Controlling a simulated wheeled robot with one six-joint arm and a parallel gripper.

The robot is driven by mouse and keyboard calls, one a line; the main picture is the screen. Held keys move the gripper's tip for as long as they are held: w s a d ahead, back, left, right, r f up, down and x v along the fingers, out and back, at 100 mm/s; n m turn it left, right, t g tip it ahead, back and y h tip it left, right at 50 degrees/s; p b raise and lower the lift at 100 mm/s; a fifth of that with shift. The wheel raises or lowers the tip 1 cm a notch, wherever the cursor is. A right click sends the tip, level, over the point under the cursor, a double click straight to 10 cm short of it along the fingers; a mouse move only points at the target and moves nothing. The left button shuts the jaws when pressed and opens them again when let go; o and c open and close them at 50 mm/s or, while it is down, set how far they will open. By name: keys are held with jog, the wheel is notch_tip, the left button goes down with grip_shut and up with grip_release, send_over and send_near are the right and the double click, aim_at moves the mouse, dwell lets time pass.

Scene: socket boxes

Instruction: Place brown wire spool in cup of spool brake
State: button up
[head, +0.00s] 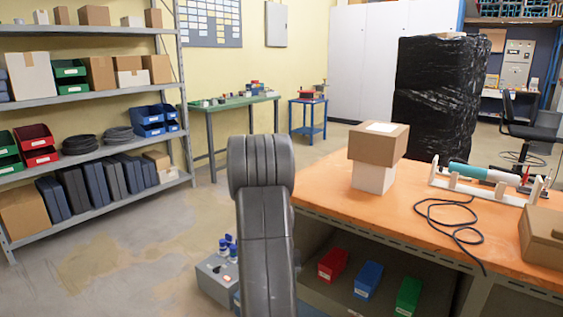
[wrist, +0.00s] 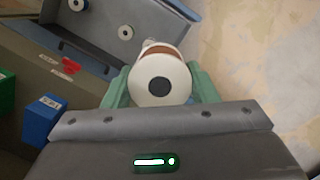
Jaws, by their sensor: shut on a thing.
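In the wrist view the green fingers of my gripper (wrist: 161,92) are shut on a spool (wrist: 153,68). Its white round flange with a dark centre hole faces the camera, and a strip of brown wire shows behind the flange. The far end of the spool is hidden. In the head view my arm hides the gripper and spool. I cannot make out the spool brake or its cup for certain in either view.
A grey box (head: 212,284) with blue-topped items stands on the floor. In the wrist view a grey tray (wrist: 172,22) holds small round pieces. Red (head: 332,264), blue (head: 367,280) and green bins (head: 408,296) sit under the orange workbench (head: 325,195).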

jog(key=r+p, duration=0.2)
jog(key=p, duration=0.2)
jog(key=s+r+p, duration=0.1)
jog(key=r+p, duration=0.2)
jog(key=p, duration=0.1)
jog(key=r+p, duration=0.3)
jog(key=p, duration=0.2)
jog(key=shift+s, duration=0.15)
jog(key=r+p, duration=0.1)
jog(key=p, duration=0.1)
jog(key=s+r+p, duration=0.1)
jog(key=p, duration=0.2)
jog(key=shift+r+p, duration=0.35)
jog(key=shift+r, duration=0.05)
